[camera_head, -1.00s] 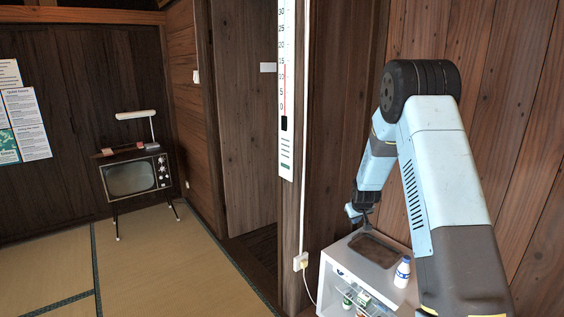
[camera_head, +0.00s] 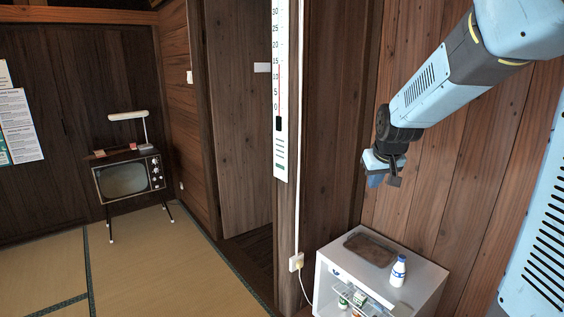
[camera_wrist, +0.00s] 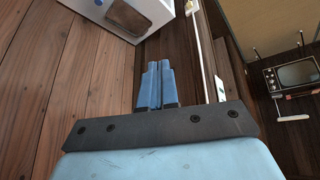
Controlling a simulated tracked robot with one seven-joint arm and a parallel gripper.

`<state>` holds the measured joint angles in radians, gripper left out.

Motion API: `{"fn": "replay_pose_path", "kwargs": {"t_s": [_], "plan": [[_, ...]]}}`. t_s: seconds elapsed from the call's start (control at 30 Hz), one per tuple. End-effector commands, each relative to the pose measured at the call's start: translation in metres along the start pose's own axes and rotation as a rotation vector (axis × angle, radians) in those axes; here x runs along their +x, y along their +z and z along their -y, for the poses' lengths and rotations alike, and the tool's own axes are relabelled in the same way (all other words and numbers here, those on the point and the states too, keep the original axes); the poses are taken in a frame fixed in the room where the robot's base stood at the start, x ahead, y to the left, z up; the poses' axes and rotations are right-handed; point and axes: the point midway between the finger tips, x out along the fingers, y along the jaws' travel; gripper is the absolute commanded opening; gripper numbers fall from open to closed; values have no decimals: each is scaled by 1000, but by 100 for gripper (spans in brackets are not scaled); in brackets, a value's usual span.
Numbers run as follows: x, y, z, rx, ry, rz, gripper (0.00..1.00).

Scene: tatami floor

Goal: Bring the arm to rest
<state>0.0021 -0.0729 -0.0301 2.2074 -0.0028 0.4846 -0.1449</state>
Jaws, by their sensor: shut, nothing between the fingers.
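My arm is raised at the right of the head view, in front of the wooden wall. My gripper (camera_head: 384,178) hangs in the air above and clear of the white cabinet. In the wrist view my gripper (camera_wrist: 157,68) shows its two blue fingers side by side, closed together with nothing between them.
The white cabinet (camera_head: 431,273) stands below my gripper, with a white-and-blue bottle (camera_head: 398,271) and a brown tray (camera_head: 349,247) on top. A thermometer (camera_head: 281,90) hangs on the post. An old television (camera_head: 126,178) stands at the left. The tatami between is clear.

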Motion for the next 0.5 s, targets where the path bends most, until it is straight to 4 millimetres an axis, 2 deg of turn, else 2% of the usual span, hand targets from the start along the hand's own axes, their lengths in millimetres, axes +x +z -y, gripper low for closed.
{"fn": "replay_pose_path", "kwargs": {"t_s": [0.03, 0.1, 0.5], "plan": [[-17, 8, 2, 6, -1, -4, 0], [-36, 20, 5, 15, -4, -3, 0], [-126, 104, 23, 66, -14, 10, 0]]}}
